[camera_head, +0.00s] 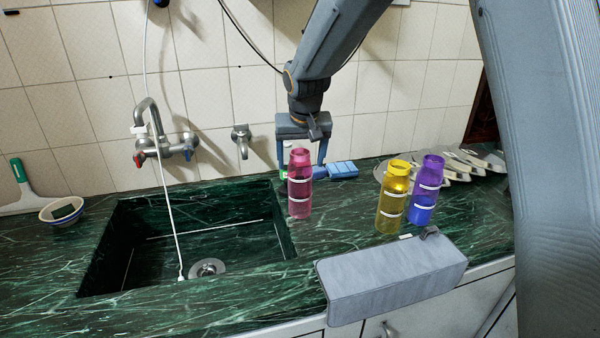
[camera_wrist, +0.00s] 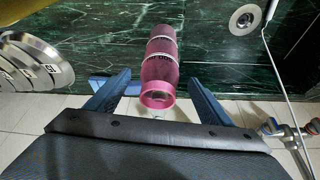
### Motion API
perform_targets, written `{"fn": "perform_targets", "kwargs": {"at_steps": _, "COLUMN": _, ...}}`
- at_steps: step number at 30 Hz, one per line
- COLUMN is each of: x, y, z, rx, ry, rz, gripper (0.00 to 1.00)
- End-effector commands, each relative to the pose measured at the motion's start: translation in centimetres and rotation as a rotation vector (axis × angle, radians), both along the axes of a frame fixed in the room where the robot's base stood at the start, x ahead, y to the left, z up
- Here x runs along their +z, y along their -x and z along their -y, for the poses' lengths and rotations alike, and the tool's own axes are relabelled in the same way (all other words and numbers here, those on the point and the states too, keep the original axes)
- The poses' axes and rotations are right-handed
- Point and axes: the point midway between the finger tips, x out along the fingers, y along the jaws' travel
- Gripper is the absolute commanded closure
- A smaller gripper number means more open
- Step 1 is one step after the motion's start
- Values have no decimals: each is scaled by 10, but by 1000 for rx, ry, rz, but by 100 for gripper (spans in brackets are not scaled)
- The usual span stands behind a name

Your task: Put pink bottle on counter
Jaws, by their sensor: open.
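The pink bottle (camera_head: 299,187) stands upright on the green marble counter (camera_head: 340,212), just right of the sink. My gripper (camera_head: 303,165) is open and empty, pointing down just behind the bottle's upper part. In the wrist view the pink bottle (camera_wrist: 161,62) lies in line with the gap between the two open fingers of my gripper (camera_wrist: 158,82). Its open mouth is towards the palm. Clear room shows on both sides, and neither finger is seen pressing on it.
The sink (camera_head: 190,245) is open at the left. A yellow bottle (camera_head: 392,203) and a purple bottle (camera_head: 426,193) stand to the right. Blue sponges (camera_head: 342,170) lie behind, plates (camera_head: 470,163) at the back right. A grey box-like piece (camera_head: 390,277) is at the front edge.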

Motion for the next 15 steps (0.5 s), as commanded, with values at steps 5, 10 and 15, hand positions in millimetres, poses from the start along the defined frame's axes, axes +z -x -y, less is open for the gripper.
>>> {"fn": "perform_targets", "kwargs": {"at_steps": 5, "x": 28, "y": 11, "z": 1, "rx": 0, "ry": -1, "rz": 3, "gripper": 26}}
{"fn": "perform_targets", "kwargs": {"at_steps": 10, "x": 42, "y": 17, "z": 2, "rx": -1, "ry": -1, "rz": 1, "gripper": 26}}
{"fn": "perform_targets", "kwargs": {"at_steps": 15, "x": 46, "y": 19, "z": 2, "rx": -1, "ry": 0, "rz": -1, "gripper": 26}}
